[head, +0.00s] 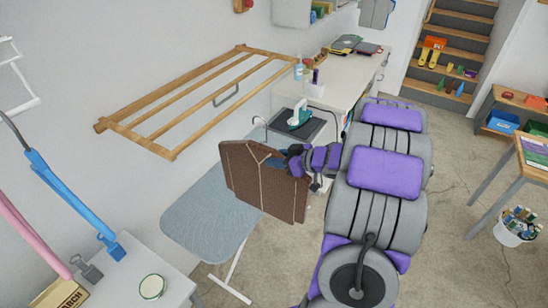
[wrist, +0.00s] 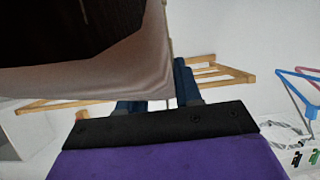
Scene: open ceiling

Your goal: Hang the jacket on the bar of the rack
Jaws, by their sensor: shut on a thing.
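The brown jacket (head: 262,185) hangs in front of my gripper (head: 282,161) in the head view, above the ironing board. My gripper is shut on it near its upper right edge, and its fingers are partly hidden. A thin curved hook (head: 258,120) stands up above the jacket's top. In the wrist view the jacket (wrist: 75,35) fills the upper left, and dark blue finger parts of my gripper (wrist: 158,90) show below it. The wooden rack (head: 165,123) is fixed on the wall, up and left of the jacket and apart from it. Its rails also show in the wrist view (wrist: 230,75).
An ironing board (head: 205,215) stands below the jacket. Blue (head: 70,195) and pink (head: 30,235) hangers are at the left, above a white table (head: 125,262).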

